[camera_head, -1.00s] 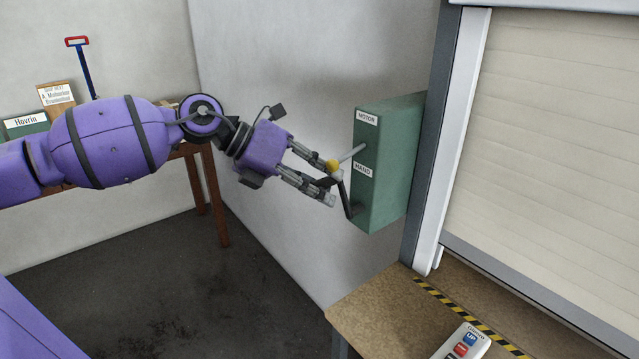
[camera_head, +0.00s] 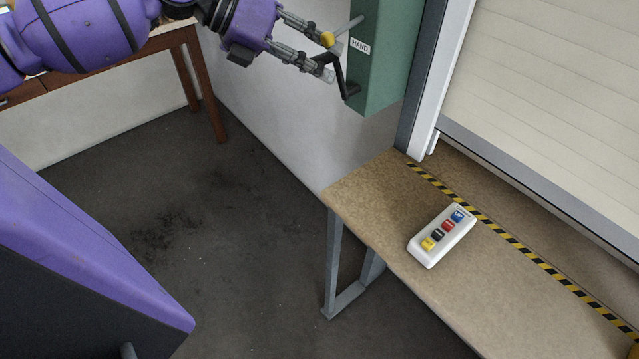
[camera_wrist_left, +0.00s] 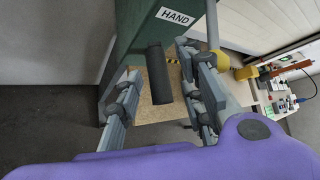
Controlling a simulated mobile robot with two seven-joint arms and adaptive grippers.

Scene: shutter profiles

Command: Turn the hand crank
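The hand crank (camera_head: 343,82) is a black bent arm with a dark grip, on the front of a green box (camera_head: 385,60) at the top of the head view. My left gripper (camera_head: 334,58) is at the crank, one finger above and one below its grip. In the left wrist view the dark cylindrical crank grip (camera_wrist_left: 159,75) lies between the two fingers (camera_wrist_left: 160,92), with a gap on each side, so the gripper is open. A lever with a yellow knob (camera_head: 327,39) is close by the upper finger. My right gripper is not in view.
A "HAND" label (camera_head: 360,46) is on the box. A pale roller shutter (camera_head: 560,90) stands to the right. Below it a brown bench (camera_head: 375,205) carries a white button pendant (camera_head: 428,252) and striped tape. A wooden table (camera_head: 205,100) is at upper left. The floor between is clear.

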